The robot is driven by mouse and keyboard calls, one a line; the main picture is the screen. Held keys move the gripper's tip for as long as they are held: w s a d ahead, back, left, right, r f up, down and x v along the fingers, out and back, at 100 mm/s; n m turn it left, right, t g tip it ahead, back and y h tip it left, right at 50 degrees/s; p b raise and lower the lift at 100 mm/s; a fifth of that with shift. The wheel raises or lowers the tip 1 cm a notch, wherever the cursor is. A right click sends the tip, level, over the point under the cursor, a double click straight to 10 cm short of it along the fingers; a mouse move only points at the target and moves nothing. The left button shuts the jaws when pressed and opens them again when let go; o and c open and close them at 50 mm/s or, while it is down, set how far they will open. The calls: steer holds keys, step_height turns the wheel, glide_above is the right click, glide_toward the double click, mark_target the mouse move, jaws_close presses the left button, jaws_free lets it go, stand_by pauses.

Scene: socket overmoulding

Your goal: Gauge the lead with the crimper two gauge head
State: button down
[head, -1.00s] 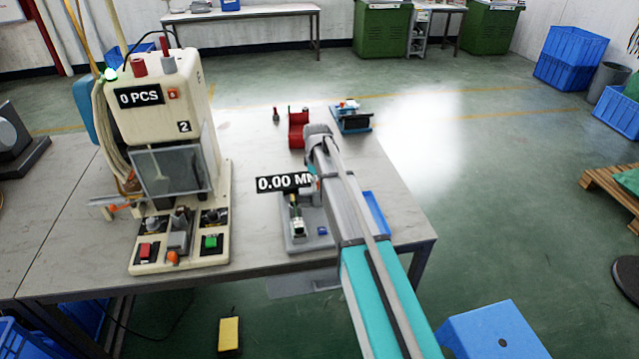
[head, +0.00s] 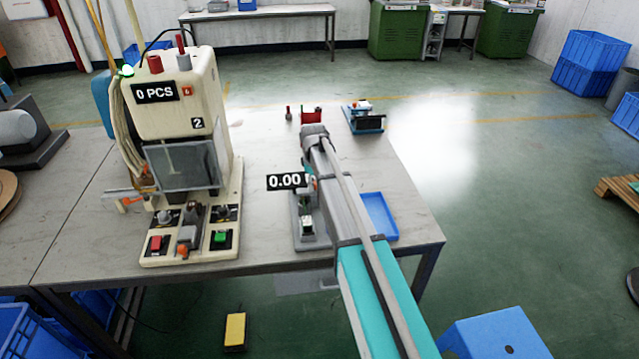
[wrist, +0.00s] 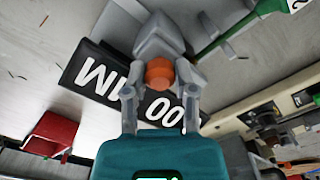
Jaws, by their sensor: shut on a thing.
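The gauge stand (head: 318,243) is a grey fixture on the bench with a pale and dark part on it. Its black readout (head: 287,181) shows 0.00, its right end covered by my arm. In the wrist view the readout (wrist: 88,74) appears upside down. There a grey gauge body (wrist: 160,38) carries an orange knob (wrist: 159,72). My gripper (wrist: 161,76) has its fingers on both sides of the knob and is shut on it. In the head view my arm mostly hides the gripper. I cannot make out the lead.
A cream crimping machine (head: 168,120), marked 2 and reading 0 PCS, stands left of the gauge. A blue tray (head: 380,216) lies right of my arm. A red holder (head: 311,117) and a blue fixture (head: 363,118) stand farther back. Bench between them is clear.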

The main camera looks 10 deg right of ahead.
steer(key=shift+a, duration=0.35)
steer(key=shift+c, duration=2.1)
jaws_free()
steer(key=shift+a, duration=0.1)
steer(key=shift+d, duration=0.2)
steer(key=shift+r, duration=0.1)
